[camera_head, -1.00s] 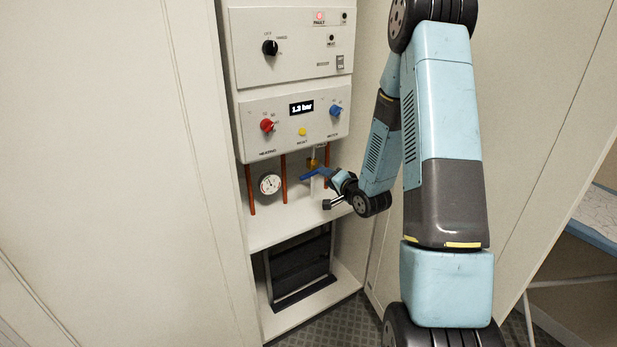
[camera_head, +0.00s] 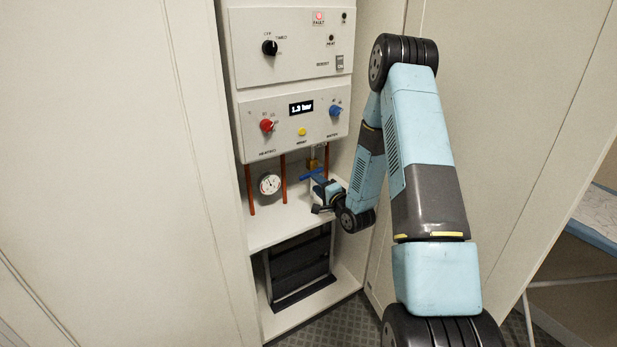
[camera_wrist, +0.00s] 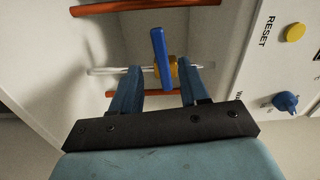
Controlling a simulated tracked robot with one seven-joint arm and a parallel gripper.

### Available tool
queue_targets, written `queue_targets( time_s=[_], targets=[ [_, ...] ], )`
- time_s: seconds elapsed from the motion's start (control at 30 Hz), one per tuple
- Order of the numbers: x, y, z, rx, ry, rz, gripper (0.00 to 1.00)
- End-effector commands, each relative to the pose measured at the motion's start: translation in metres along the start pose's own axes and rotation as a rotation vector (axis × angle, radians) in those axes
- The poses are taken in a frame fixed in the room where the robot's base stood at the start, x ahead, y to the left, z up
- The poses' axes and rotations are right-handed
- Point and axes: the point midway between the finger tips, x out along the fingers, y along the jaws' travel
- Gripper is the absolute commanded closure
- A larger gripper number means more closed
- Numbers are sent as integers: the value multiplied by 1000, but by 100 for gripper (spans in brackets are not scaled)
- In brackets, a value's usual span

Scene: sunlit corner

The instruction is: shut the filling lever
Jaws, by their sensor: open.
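The blue filling lever (camera_head: 311,175) lies roughly level across its vertical pipe, below the lower panel. In the wrist view the lever (camera_wrist: 160,55) stands between my two spread fingertips, with clear gaps on both sides. The brass valve body (camera_wrist: 173,71) shows just behind it. My gripper (camera_wrist: 163,78) is open and empty. In the head view my gripper (camera_head: 322,188) is at the lever, just below it; its fingers are too small there to make out clearly.
A pressure gauge (camera_head: 269,184) and copper pipes (camera_head: 284,180) are left of the lever. The panel above has a red knob (camera_head: 267,125), a blue knob (camera_head: 335,111), a yellow reset button (camera_head: 302,132) and a display (camera_head: 301,108) reading 1.3 bar. The cabinet side wall is close on the right.

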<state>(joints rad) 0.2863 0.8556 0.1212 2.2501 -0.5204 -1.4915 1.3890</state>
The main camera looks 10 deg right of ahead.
Motion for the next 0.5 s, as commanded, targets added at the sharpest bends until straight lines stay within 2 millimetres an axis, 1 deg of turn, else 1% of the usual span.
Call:
queue_targets(
  time_s=[0.03,0.2,0.33,0.5],
  targets=[
    [10,-1,1,-2,-2,-3,55],
    [38,0,1,-2,-1,-2,55],
    [55,0,0,-3,-1,-1,55],
    [68,0,0,-1,0,0,55]
  ],
)
